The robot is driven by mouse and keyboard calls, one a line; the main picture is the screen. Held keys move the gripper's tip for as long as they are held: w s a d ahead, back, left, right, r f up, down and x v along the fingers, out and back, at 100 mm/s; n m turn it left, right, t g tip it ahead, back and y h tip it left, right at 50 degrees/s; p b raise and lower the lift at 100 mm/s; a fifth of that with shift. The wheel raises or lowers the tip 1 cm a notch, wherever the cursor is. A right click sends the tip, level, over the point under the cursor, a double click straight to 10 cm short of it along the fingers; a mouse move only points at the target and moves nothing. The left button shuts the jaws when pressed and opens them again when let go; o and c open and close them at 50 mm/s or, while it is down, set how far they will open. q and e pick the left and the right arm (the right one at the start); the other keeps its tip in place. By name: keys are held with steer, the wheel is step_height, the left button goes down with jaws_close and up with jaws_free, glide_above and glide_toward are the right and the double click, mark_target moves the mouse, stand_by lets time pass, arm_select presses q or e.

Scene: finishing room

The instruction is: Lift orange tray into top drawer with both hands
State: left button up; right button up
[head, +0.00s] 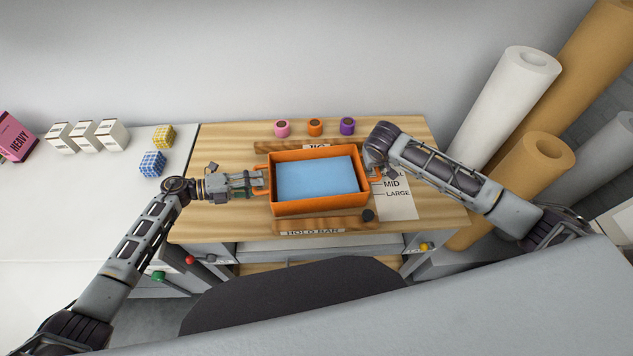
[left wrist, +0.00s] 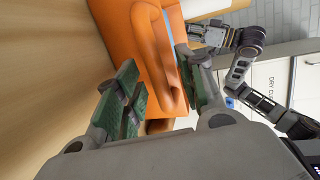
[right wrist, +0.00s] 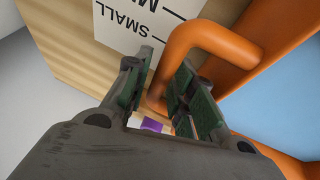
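The orange tray (head: 322,208) rests on the wooden bench top and holds a flat light-blue piece (head: 317,178). It has a loop handle at each short end. My left gripper (head: 257,184) is at the left handle (left wrist: 172,85), its fingers apart on either side of it. My right gripper (head: 377,172) is at the right handle (right wrist: 205,42), its fingers also apart, with part of the handle between them. Contact is not clear at either side. Below the bench top, grey and wooden surfaces show at the front; I cannot tell which is the top drawer.
A bar labelled HOLD BAR (head: 310,226) and a black knob (head: 368,215) lie in front of the tray. A size card (head: 398,206) lies right. Pink (head: 282,129), orange (head: 315,128) and purple (head: 347,126) pots stand behind. Large rolls (head: 515,95) stand at right.

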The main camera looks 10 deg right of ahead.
arm_select(q)
steer(key=shift+c, duration=0.5)
arm_select(e)
steer(key=shift+c, duration=0.4)
arm_select(q)
steer(key=c, duration=0.5)
arm_select(e)
jaws_close()
arm_select(q)
jaws_close()
